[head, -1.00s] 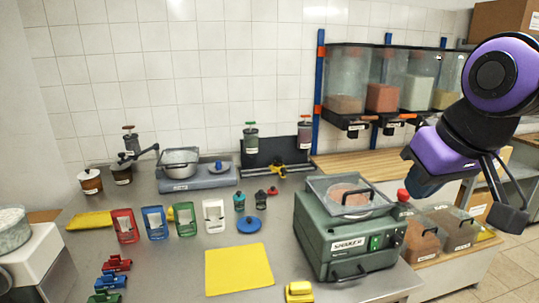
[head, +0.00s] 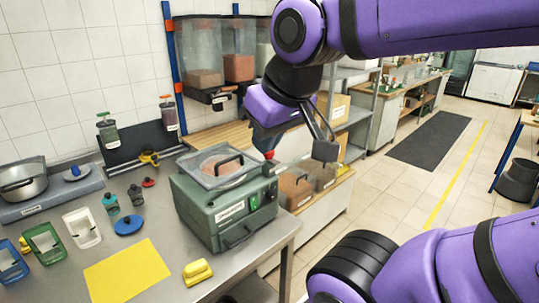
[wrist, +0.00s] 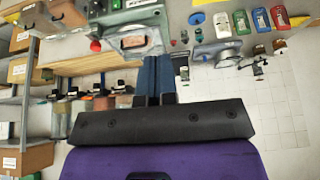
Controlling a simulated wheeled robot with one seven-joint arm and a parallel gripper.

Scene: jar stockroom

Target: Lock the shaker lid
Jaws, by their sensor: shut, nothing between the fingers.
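The green shaker (head: 225,215) stands at the right end of the steel bench. Its clear lid (head: 207,174), with a black handle, lies down over the top, and a pale reddish round shape shows beneath. A red knob (head: 269,155) is at its rear right side. The shaker also shows at the top of the wrist view (wrist: 135,38), with the red knob (wrist: 96,46) beside it. My gripper (head: 263,140) hangs near the shaker's rear right corner, close to the knob in the picture. Its blue fingers (wrist: 153,80) are together and empty. I cannot tell whether the lid is latched.
A yellow mat (head: 127,270) and a yellow block (head: 197,272) lie in front of the shaker. Dispensers (head: 197,55) hang on the wall behind. Lidded bins (head: 297,188) stand right of the shaker. The floor (head: 400,185) at right is open.

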